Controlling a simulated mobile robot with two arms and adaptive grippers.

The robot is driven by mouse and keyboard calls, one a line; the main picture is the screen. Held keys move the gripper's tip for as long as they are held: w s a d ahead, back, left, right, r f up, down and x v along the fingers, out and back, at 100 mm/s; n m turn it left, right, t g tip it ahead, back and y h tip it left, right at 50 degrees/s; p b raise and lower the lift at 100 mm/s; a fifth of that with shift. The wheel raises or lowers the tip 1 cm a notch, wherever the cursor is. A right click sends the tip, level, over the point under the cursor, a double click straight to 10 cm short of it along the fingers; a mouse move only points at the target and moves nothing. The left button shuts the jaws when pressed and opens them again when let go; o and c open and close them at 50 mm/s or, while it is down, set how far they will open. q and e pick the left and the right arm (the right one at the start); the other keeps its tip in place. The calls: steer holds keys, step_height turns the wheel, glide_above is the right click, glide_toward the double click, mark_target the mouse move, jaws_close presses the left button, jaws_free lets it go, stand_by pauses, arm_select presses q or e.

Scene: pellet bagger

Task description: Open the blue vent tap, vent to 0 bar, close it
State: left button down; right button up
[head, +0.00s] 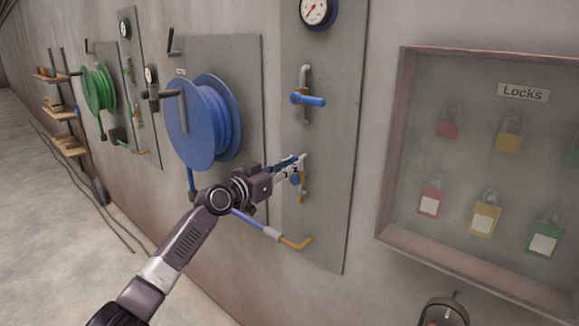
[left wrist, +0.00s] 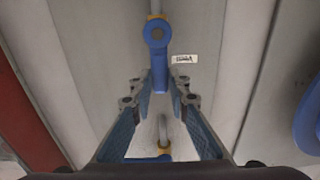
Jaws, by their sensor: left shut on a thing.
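The lower blue tap (head: 296,179) sits on a short pipe on the grey panel, below another blue tap (head: 308,99) whose handle lies across its pipe. My left gripper (head: 297,163) is at the lower tap. In the left wrist view, the tap (left wrist: 156,36) has its handle running along the pipe, with its end between the fingertips of my left gripper (left wrist: 160,84), which is shut on it. A small label (left wrist: 183,58) beside it is too blurred to read. The gauge (head: 315,11) above has a red needle; its value is unreadable. My right gripper is out of view.
A glass-fronted lock cabinet (head: 391,150) is on the wall to the right. A blue hose reel (head: 190,125) sticks out to the left, with a green reel (head: 98,89) farther off. A blue hose (head: 248,222) runs below my gripper. The floor at left is mostly clear.

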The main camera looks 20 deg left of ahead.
mark_target(299, 174)
arm_select(q)
steer(key=m+b, duration=0.2)
steer(key=d+m+b, duration=0.1)
steer(key=b, duration=0.2)
steer(key=s+d+f+m+b, duration=0.1)
steer(key=m+b, duration=0.1)
steer(key=b, duration=0.1)
steer(key=shift+d+f+m, duration=0.1)
steer(key=shift+d+m, duration=0.1)
steer(key=shift+m, duration=0.1)
steer(key=m, duration=0.1)
steer(key=d+m+b, duration=0.1)
steer(key=shift+s+f+m, duration=0.15)
steer(key=shift+f+m, duration=0.1)
steer(key=shift+m, duration=0.15)
steer(key=shift+d+f+m, duration=0.25)
steer(key=shift+d+m, duration=0.05)
steer(key=shift+m, duration=0.5)
steer(key=shift+s+d+f+m+p, duration=0.15)
steer(key=shift+f+m+p, duration=0.4)
steer(key=shift+m, duration=0.8)
steer(key=shift+s+d+f+m+p, duration=0.1)
steer(key=shift+d+f+m+p, duration=0.3)
steer(key=shift+m, duration=0.9)
steer(key=shift+s+d+f+m+p, duration=0.1)
steer(key=shift+f+m+p, duration=0.55)
steer(key=shift+m, duration=0.7)
steer(key=shift+f, duration=0.25)
